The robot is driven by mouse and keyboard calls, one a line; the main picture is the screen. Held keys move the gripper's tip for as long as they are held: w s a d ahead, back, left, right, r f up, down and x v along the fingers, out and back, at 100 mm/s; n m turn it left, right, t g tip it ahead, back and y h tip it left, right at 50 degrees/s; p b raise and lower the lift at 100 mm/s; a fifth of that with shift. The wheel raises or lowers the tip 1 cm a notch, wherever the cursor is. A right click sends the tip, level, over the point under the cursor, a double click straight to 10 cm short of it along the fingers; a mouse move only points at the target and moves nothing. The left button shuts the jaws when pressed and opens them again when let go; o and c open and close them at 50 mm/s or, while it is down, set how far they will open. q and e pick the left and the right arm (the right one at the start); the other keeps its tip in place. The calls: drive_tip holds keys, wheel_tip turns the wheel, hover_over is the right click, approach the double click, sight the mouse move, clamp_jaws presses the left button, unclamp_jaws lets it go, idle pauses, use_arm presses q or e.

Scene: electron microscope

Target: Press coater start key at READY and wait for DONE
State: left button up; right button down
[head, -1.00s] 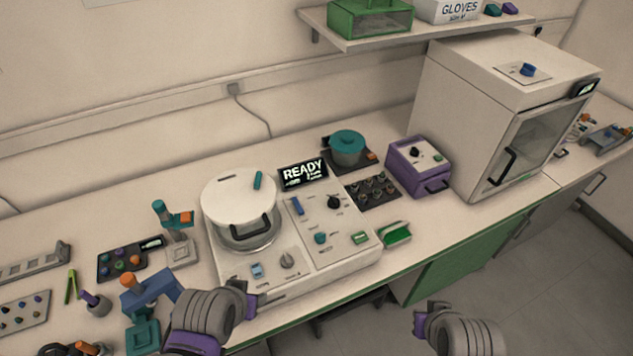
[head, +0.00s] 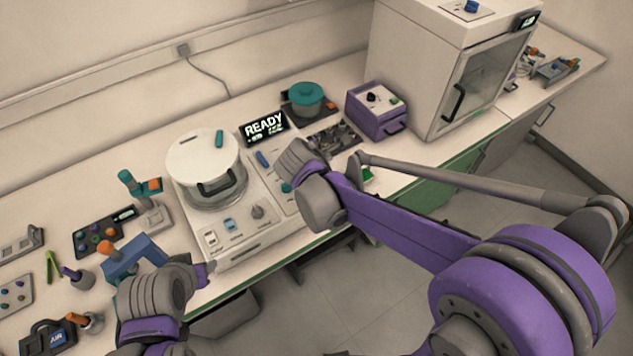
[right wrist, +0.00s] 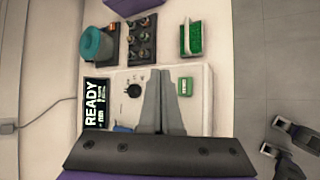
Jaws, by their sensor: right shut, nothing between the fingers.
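The coater (head: 240,235) is a pale bench unit with a white-lidded chamber (head: 202,160) at its left. Its display (head: 264,127) reads READY; in the right wrist view the display (right wrist: 96,104) shows READY sideways. A green key (right wrist: 185,88) sits on the panel, probably the start key; in the head view my right arm hides it. My right gripper (right wrist: 160,76) is shut and empty above the panel, its tips left of the green key in the right wrist view. My left gripper (head: 205,272) is at the bench's front edge, its fingers unclear.
Behind the panel are a teal-lidded pot (head: 307,98) and a dark rack (right wrist: 141,40). A green tray (right wrist: 192,40) lies beside the coater. A purple box (head: 377,108) and a large oven-like cabinet (head: 430,75) stand to the right. A blue stand (head: 135,255) is near my left arm.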

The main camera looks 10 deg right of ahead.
use_arm(q)
drive_tip(key=shift+s, duration=0.1)
use_arm(e)
drive_tip(key=shift+w+a+n, duration=0.4)
drive_tip(key=shift+w, duration=0.05)
drive_tip(key=shift+f, duration=0.2)
wheel_tip(320, 180, down, 8)
drive_tip(key=b, duration=0.4)
drive_tip(key=shift+s, duration=0.15)
drive_tip(key=shift+f, duration=0.3)
use_arm(q)
drive_tip(key=s+f, duration=0.3)
drive_tip(key=f, duration=0.3)
drive_tip(key=shift+f+g, duration=0.25)
drive_tip(key=shift+g, duration=0.05)
drive_tip(key=shift+w, duration=0.1)
idle(0.4)
drive_tip(key=shift+s+f+b, duration=0.25)
drive_tip(key=shift+f+b, duration=0.2)
drive_tip(key=shift+b, duration=0.1)
use_arm(e)
drive_tip(key=shift+f, duration=0.35)
